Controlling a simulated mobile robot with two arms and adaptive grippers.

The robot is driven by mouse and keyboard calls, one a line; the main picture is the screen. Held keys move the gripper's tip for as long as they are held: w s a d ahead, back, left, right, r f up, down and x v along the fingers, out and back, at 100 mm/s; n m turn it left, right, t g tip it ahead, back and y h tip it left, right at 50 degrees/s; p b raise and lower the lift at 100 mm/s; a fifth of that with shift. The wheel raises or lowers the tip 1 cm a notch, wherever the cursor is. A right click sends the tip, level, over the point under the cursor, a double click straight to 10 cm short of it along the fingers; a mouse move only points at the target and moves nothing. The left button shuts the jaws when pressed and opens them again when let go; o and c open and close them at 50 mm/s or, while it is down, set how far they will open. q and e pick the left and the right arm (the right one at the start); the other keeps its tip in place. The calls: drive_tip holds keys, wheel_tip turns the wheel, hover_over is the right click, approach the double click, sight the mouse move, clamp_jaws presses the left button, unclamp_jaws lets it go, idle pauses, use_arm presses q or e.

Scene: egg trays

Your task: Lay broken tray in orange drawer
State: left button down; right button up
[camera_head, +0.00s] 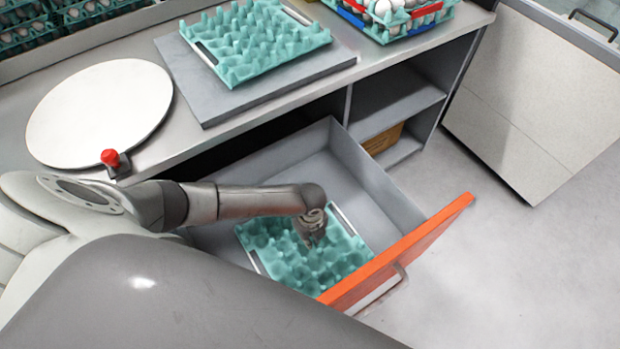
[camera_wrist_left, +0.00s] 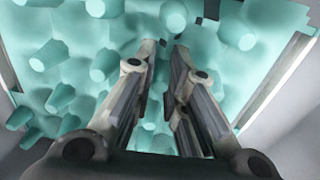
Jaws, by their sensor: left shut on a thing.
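A teal egg tray (camera_head: 290,262) with white side strips lies in or just above the open drawer with the orange front (camera_head: 395,258). I cannot tell whether it rests on the drawer floor. My left gripper (camera_head: 312,238) reaches down over the tray's middle from the left. It is shut on the tray, which also fills most of the left wrist view (camera_wrist_left: 70,70); the two fingers (camera_wrist_left: 160,105) point into its cups there. The exact grip point is hidden between the fingers. No break in this tray is clear to see. My right gripper is not in view.
Another teal tray (camera_head: 258,45) lies on a grey board (camera_head: 185,80) on the counter. A round white plate (camera_head: 100,115) and a red button (camera_head: 110,158) are at the left. A tray of eggs (camera_head: 395,22) stands at the back. The drawer's rear (camera_head: 300,165) is bare.

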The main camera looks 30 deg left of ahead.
use_arm(q)
drive_tip(key=c, duration=1.4)
unclamp_jaws()
wheel_tip(320, 180, up, 50)
drive_tip(key=p, duration=2.9)
